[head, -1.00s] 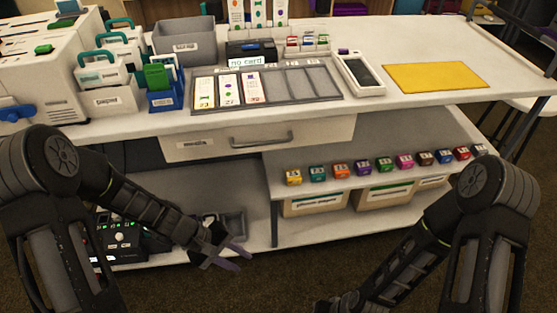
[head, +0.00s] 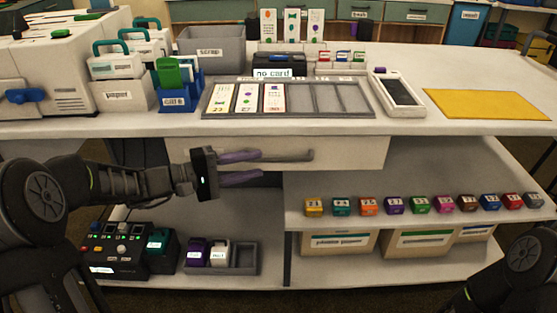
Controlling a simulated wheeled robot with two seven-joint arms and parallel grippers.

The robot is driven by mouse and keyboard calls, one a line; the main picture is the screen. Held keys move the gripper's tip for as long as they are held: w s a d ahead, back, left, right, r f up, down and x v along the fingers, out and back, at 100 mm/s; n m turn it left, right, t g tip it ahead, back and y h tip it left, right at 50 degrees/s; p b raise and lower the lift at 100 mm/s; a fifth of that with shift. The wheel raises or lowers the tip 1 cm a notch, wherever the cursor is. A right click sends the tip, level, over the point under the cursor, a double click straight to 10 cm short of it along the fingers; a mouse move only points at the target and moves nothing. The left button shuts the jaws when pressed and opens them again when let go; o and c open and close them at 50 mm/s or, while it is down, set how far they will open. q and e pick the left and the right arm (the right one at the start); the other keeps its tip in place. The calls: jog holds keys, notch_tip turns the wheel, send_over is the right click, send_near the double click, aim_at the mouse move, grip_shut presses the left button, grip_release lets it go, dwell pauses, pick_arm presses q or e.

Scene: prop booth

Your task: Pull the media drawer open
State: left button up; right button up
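The drawer (head: 350,153) is a pale front under the tabletop, and it looks closed. Its grey bar handle (head: 298,155) shows at its right end; the left part is hidden behind my gripper. My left gripper (head: 262,166) reaches in from the left in front of the drawer. Its two purple fingers are apart, one above the other, with nothing seen between them. The upper finger overlaps the handle in the picture; I cannot tell whether they touch. The drawer's label is not visible. Only part of my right arm shows at the bottom right; its gripper is out of view.
Below, a shelf (head: 420,170) carries a row of small coloured blocks. A control box (head: 110,258) stands lower left.

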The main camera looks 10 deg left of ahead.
aim_at(271, 161)
pick_arm(q)
jog(key=x, duration=0.7)
jog(key=shift+f+b, duration=0.1)
jog(key=shift+b, duration=0.25)
jog(key=shift+c, duration=0.2)
grip_shut()
dwell(0.8)
